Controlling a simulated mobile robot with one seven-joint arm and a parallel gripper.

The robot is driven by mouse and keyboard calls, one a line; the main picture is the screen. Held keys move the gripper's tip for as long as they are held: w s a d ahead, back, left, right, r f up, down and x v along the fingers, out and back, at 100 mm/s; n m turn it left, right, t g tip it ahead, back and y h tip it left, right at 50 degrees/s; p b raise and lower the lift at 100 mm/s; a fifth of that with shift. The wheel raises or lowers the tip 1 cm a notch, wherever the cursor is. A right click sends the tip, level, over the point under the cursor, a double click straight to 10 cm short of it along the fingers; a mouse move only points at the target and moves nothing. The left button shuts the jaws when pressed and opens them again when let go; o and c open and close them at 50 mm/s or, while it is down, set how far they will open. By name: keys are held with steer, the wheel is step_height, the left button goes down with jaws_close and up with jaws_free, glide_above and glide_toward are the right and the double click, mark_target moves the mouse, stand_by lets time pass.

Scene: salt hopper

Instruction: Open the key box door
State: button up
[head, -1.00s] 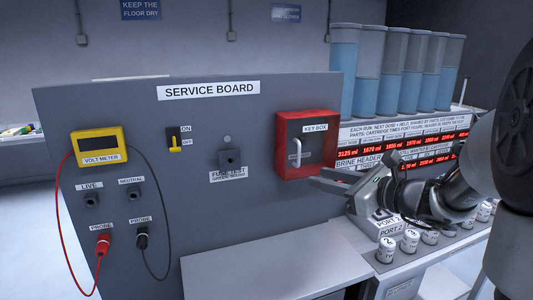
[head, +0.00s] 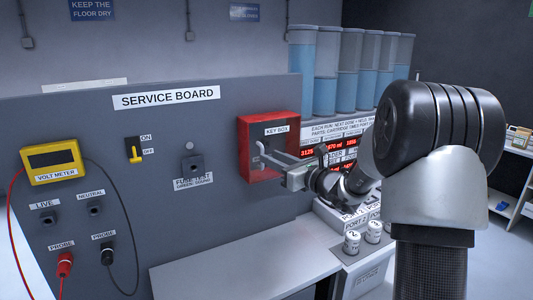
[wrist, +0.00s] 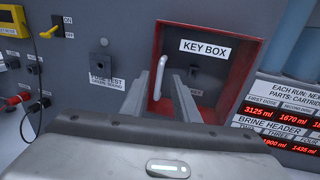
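The key box (head: 284,121) is a red box with a grey front, mounted at the right end of the service board. Its door looks shut. A pale upright handle (head: 262,150) is on the left part of the front. In the wrist view the red box (wrist: 247,72) fills the upper middle, and the handle (wrist: 160,78) shows between my two fingers. My gripper (head: 268,158) is open in front of the box, with one finger on each side of the handle. I cannot tell whether either finger touches it.
The service board (head: 75,115) carries a yellow volt meter (head: 51,160), a yellow switch (head: 135,152), a fuse test socket (head: 192,165) and probes with cables. A pale counter (head: 225,262) juts out below. Blue-filled hoppers (head: 326,95) and red displays stand to the right.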

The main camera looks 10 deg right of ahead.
steer(key=x, duration=0.3)
steer(key=shift+w+a, duration=0.15)
steer(key=shift+w, duration=0.1)
jaws_close()
